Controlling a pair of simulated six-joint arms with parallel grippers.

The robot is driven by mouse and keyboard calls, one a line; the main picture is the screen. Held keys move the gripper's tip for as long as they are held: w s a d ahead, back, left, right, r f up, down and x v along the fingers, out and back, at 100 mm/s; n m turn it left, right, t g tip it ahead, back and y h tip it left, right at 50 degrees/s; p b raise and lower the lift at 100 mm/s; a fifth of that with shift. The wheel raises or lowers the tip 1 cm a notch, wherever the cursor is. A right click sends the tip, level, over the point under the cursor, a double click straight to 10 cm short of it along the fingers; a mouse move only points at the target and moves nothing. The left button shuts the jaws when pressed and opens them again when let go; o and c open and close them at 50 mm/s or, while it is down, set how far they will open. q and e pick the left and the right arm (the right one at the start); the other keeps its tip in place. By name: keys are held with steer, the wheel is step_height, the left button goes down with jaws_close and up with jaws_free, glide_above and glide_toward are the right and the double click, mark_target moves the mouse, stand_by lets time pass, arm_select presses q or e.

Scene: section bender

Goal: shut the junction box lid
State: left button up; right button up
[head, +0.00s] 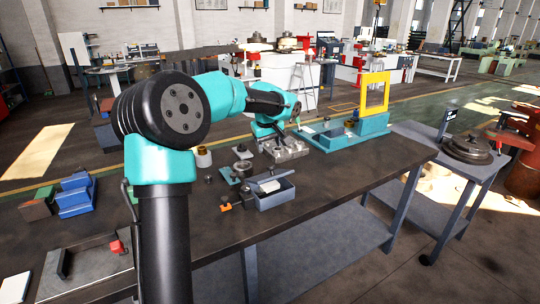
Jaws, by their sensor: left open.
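A small grey-blue box (275,200) stands on the dark bench, right of my upright arm link. It looks like the junction box, and its top looks open. A pale flat piece (269,186) shows in its opening; I cannot tell whether this is part of the lid. My left gripper (296,117) is beyond the box and above it in the picture, near a metal block. It is open and apart from the box. Its fingers are small and partly hidden by my wrist. My right gripper is not in view.
A metal block (284,149) lies behind the box. Several small parts and an orange-black piece (238,203) lie left of it. A teal fixture with a yellow frame (375,76) stands at the bench's far right. Bare bench (345,172) lies right of the box.

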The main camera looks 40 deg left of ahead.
arm_select(q)
steer(key=v, duration=0.5)
steer(key=shift+r, duration=0.25)
